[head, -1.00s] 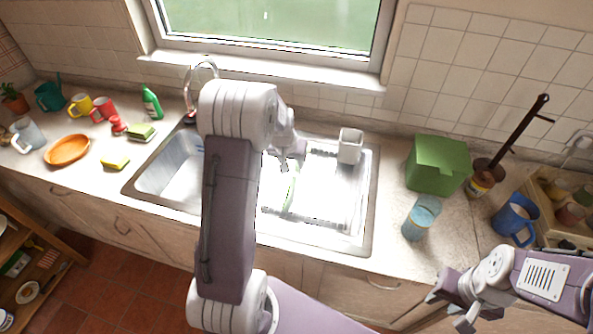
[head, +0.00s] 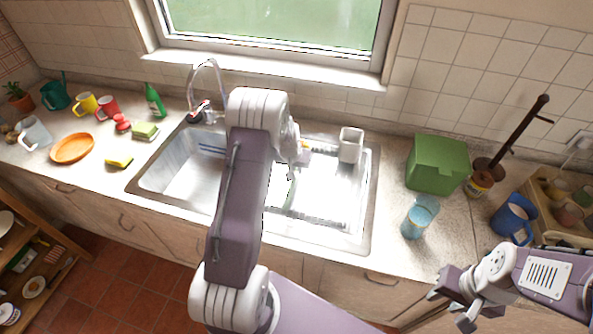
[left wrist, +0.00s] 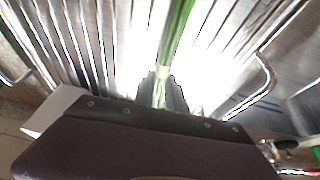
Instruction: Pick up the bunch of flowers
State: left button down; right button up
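The bunch of flowers shows in the left wrist view as green stems (left wrist: 178,35) with a pale band. In the head view a small patch of orange and pink (head: 305,146) shows beside my left wrist, seemingly its blooms; my arm hides most of the bunch. My left gripper (left wrist: 162,94) has its fingers close on both sides of the stems, seemingly shut on them. In the head view it is mostly hidden behind my forearm, above the sink's right part. My right gripper (head: 450,308) is open and empty at the lower right, in front of the counter.
The metal sink (head: 372,190) lies under my left arm, with the tap (head: 192,85) behind. A white cup (head: 351,145) stands at the sink's back right. A blue glass (head: 420,217), green box (head: 437,163) and blue mug (head: 514,220) stand right. Mugs, sponges and an orange plate (head: 72,148) are left.

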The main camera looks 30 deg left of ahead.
pick_arm(q)
jog(key=shift+w, duration=0.1)
jog(key=shift+r, duration=0.35)
jog(key=r, duration=0.2)
jog(key=d+r, duration=0.1)
jog(key=shift+r+b, duration=0.4)
jog(key=s+d+r+b, duration=0.1)
jog(key=s+d+r, duration=0.2)
jog(key=d+r, duration=0.3)
jog(key=d, duration=0.4)
jog(key=shift+d+r+b, duration=0.2)
jog(key=shift+r+b, duration=0.05)
jog(key=shift+b, duration=0.1)
jog(key=shift+w+r, duration=0.1)
